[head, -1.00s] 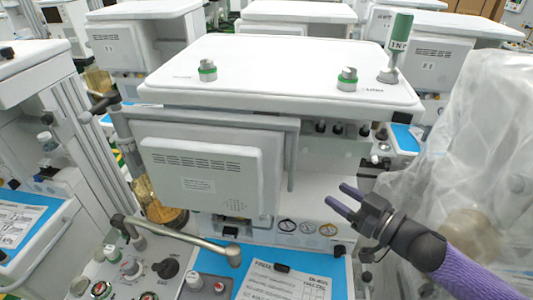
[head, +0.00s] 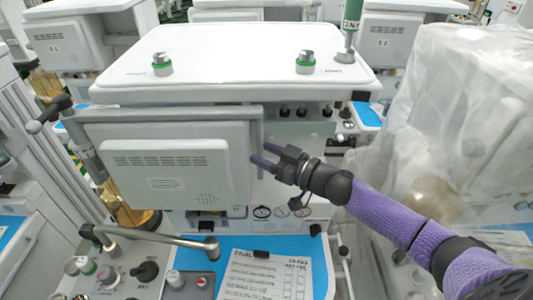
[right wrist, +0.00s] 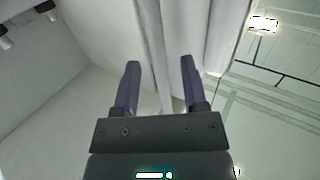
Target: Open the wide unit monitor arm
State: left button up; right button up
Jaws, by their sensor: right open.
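The wide unit's monitor (head: 175,172) is a pale grey panel with its vented back toward me, in the middle left of the head view. It hangs on a grey arm frame (head: 190,113) that runs along its top and down its right side. My right gripper (head: 260,166) is open at the right edge of the monitor and frame. In the right wrist view, its two purple fingers (right wrist: 159,85) stand apart, with a pale vertical bar (right wrist: 152,50) beyond and between them. I cannot tell whether they touch it. My left gripper is not in view.
The unit's white top (head: 235,62) carries two green-ringed knobs and a green post (head: 351,20). A jointed metal arm (head: 150,238) extends over the control panel at lower left. A plastic-draped unit (head: 450,120) stands close on the right, beside my arm.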

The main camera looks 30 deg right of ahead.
grip_shut()
dwell(1.3)
